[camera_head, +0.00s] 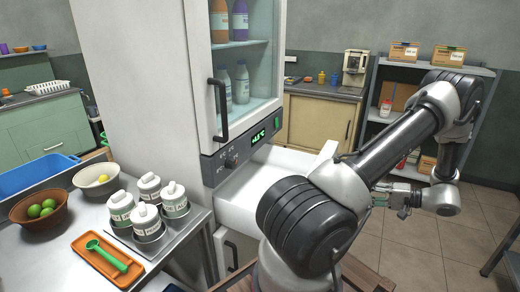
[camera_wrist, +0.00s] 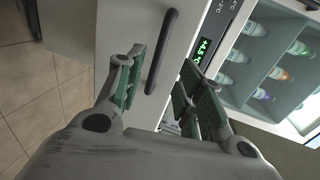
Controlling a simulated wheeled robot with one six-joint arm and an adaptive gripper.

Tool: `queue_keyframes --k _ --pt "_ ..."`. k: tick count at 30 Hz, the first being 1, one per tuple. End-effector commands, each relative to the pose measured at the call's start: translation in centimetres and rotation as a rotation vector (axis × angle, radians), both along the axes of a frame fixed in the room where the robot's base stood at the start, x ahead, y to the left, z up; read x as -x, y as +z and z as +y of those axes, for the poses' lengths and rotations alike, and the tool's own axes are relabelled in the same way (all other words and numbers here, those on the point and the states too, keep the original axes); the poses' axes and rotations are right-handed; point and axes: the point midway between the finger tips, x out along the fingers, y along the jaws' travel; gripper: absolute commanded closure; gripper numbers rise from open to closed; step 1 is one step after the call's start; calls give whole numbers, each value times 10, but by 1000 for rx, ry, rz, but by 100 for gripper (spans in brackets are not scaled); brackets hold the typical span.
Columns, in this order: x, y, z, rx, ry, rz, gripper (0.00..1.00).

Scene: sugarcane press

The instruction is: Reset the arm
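My arm reaches across the right half of the head view, bent over, with its hand low. My gripper (camera_head: 393,194) shows small there, to the right of the white refrigerator (camera_head: 130,75). In the wrist view my gripper (camera_wrist: 160,88) has its two green-padded fingers spread apart with nothing between them. A dark vertical handle (camera_wrist: 161,52) on a white front shows beyond the fingers; I cannot tell if they are close to it. Part of my arm hides what lies behind it in the head view.
The refrigerator's glass door (camera_head: 243,70) looks closed, with bottles inside. A white drawer-like part (camera_head: 240,213) sticks out below its panel. A steel counter (camera_head: 60,262) at left holds bowls, canisters and an orange tray (camera_head: 106,259). A shelf rack (camera_head: 380,90) stands behind my arm.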

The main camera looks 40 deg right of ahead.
Motion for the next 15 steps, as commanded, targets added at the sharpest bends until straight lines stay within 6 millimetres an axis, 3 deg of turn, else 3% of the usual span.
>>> queue_keyframes --k 7,10,13,15 --pt "0 -2 -1 -46 -15 28 63" --pt "6 -14 2 -139 -33 125 63" --pt "19 -37 33 -300 -26 281 63" --pt "33 -35 56 -385 -19 426 63"
